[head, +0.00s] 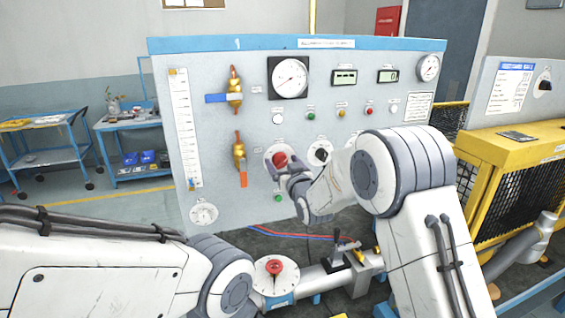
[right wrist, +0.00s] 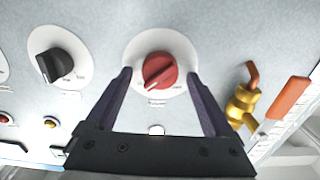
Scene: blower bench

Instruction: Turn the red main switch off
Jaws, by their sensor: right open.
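The red main switch (head: 279,159) is a round red knob on a white disc in the middle of the panel. In the right wrist view, the red switch (right wrist: 160,70) sits between and ahead of my fingertips, and its white mark points to the lower left. The disc's lettering is too small to read. My right gripper (head: 288,168) is at the switch in the head view, partly covering its lower right. In the right wrist view, my right gripper (right wrist: 160,80) is open, one dark finger on each side of the knob. I cannot tell whether they touch it. My left gripper is out of view.
A black rotary knob (head: 320,152) is right of the switch; a brass valve with an orange handle (head: 240,153) is left. A green button (head: 278,198) is just below. A yellow guard (head: 510,150) is at right.

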